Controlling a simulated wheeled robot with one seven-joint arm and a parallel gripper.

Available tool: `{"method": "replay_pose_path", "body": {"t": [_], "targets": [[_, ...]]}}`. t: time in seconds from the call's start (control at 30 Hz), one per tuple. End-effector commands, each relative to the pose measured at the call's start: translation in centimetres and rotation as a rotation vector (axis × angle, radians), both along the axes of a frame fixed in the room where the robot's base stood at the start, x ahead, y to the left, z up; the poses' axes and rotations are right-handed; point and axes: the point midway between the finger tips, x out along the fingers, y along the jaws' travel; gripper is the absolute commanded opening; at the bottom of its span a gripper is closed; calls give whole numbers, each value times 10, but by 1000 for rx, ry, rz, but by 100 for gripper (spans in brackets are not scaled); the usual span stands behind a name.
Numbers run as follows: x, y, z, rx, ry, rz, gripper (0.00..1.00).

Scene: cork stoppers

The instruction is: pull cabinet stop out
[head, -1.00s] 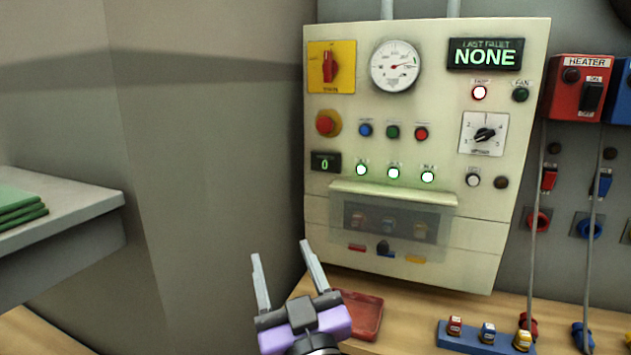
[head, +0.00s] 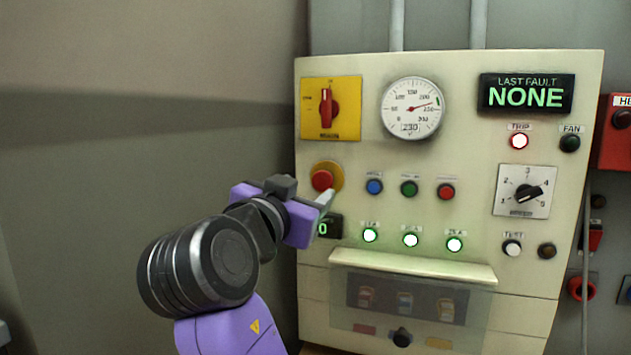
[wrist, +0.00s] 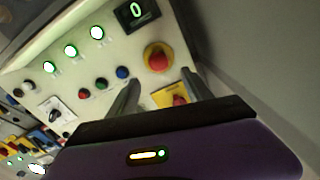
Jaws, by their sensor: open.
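The cabinet stop is a red mushroom button (head: 321,180) on a yellow round plate, on the left side of the cream cabinet (head: 460,165). It also shows in the wrist view (wrist: 158,60), just beyond the gap between my fingertips. My gripper (head: 326,197) is raised in front of the cabinet, just below and right of the stop in the head view. In the wrist view my gripper (wrist: 162,83) is open, with its fingers apart and nothing between them. I cannot tell how far the fingertips are from the stop.
A yellow plate with a red rotary switch (head: 327,106) is above the stop. A small green-digit display (head: 328,226) is below it, partly behind my gripper. Blue (head: 374,187), green and red buttons are to the right. A clear cover (head: 360,325) is lower down.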

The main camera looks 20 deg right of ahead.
Motion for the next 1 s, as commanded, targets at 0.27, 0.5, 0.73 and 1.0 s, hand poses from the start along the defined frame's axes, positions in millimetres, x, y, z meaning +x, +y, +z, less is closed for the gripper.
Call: {"method": "replay_pose_path", "body": {"t": [0.27, 0.5, 0.73, 1.0], "targets": [[21, -18, -1, 22, -2, -6, 59], [50, -37, -1, 20, -1, -3, 59], [62, -46, -2, 22, -4, -2, 59], [63, -46, -3, 22, -4, -1, 55]]}}
